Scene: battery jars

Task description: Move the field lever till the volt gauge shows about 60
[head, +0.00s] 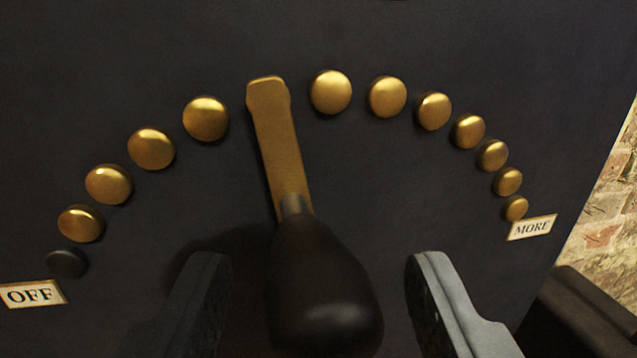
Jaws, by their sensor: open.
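The field lever (276,135) is a brass arm on a dark panel, with a large black knob (322,285) toward the camera. Its brass tip points up and slightly left, between two brass studs in the arc. My gripper (318,265) is open, with one finger on each side of the black knob. Gaps show between the knob and both fingers, and I see no contact. The volt gauge is not in view. The lever's pivot is hidden behind the knob.
A dark stud (66,263) sits by OFF. A brick wall (608,215) shows past the panel's right edge.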

